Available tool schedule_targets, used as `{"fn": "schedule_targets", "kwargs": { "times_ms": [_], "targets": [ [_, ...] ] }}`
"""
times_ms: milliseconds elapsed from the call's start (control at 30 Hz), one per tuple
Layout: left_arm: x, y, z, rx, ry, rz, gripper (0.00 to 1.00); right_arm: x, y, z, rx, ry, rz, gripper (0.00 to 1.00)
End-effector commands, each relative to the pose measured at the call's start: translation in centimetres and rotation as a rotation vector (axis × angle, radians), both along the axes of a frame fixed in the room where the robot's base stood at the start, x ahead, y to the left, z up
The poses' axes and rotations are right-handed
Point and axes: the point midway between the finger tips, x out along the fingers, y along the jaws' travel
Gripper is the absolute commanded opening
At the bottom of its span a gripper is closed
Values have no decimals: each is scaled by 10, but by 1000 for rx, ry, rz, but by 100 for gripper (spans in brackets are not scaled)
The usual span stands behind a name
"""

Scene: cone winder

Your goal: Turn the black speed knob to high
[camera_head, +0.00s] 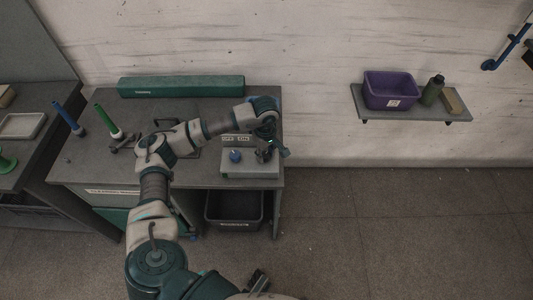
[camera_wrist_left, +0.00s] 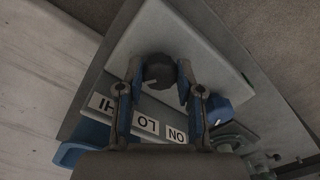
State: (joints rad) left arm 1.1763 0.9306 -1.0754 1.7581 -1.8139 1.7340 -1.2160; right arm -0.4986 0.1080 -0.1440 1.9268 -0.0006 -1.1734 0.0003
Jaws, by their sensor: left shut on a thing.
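The black speed knob (camera_wrist_left: 159,70) sits on the grey control box (camera_wrist_left: 207,52), between the two fingers of my left gripper (camera_wrist_left: 158,75) in the wrist view. The fingers are shut on it. Labels HI, LO and ON show upside down along the box edge; a small pale mark shows on the knob, its exact heading unclear. In the head view, my left gripper (camera_head: 265,153) is over the right part of the control box (camera_head: 235,169) and hides the black knob. A dark part at the bottom edge looks like my right gripper (camera_head: 258,280); its fingers are unclear.
A blue knob (camera_head: 235,156) stands beside the gripper; it also shows in the wrist view (camera_wrist_left: 220,111). A green long case (camera_head: 180,86) lies at the bench's back. A black bin (camera_head: 235,222) is under the bench. A wall shelf (camera_head: 400,116) holds a purple bin (camera_head: 389,91).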

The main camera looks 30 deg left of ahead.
Motion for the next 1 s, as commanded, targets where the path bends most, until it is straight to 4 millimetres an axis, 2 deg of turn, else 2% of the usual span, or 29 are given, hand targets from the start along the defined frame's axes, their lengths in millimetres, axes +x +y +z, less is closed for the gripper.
{"fn": "schedule_targets", "kwargs": {
  "times_ms": [600,633,700,733,1000],
  "targets": [
    [3,2,4,0,-12,-37,1,2,0,6,0,0,-1,40],
    [3,2,4,0,-12,-37,41,2,0,6,0,0,-1,40],
    [2,2,4,1,-11,-37,58,2,0,5,0,0,-1,40],
    [2,1,3,1,-11,-37,61,2,0,5,0,0,-1,40],
    [1,1,2,0,-4,-39,61,2,0,5,1,-3,-1,40]
  ]
}}
